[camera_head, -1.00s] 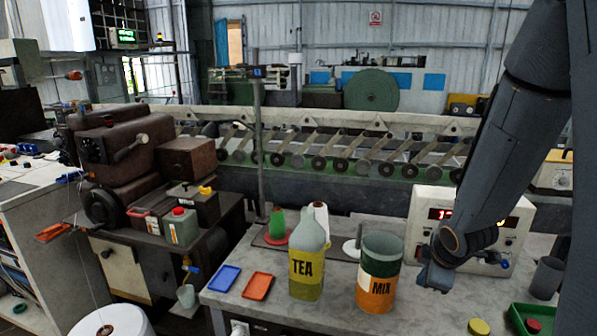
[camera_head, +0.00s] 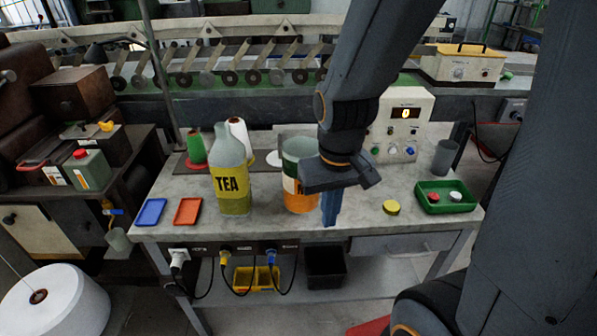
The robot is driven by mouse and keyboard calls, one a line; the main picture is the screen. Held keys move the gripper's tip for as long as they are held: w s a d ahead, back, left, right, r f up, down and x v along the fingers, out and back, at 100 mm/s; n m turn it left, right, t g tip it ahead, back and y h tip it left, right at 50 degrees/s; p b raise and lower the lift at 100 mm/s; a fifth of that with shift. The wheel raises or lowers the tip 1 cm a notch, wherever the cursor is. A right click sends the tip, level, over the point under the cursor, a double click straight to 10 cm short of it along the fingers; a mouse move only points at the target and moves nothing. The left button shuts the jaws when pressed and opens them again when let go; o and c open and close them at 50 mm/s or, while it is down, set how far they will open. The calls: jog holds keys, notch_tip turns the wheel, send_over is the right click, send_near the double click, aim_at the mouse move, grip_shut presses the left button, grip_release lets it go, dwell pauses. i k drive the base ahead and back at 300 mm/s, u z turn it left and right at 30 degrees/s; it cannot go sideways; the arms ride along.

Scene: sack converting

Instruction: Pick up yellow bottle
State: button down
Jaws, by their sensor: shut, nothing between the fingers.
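The bottle (camera_head: 231,172) labelled TEA stands upright on the grey table at centre left, with a greyish neck, a yellow label and a yellow-green lower part. My gripper (camera_head: 330,220) points down, shut and empty, with its blue fingers near the table's front edge. It is to the right of the bottle and apart from it. My gripper and wrist hide part of the MIX container (camera_head: 297,195), an orange and green tub beside the bottle.
A blue tray (camera_head: 150,212) and an orange tray (camera_head: 188,211) lie left of the bottle. A yellow lid (camera_head: 391,207), a green tray (camera_head: 425,205) with small pieces, a grey cup (camera_head: 445,157) and a white meter box (camera_head: 402,110) are at right.

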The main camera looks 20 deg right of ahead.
aim_at(226, 158)
jog(key=z, duration=2.5)
jog(key=k, duration=1.2)
jog(key=u, duration=2.05)
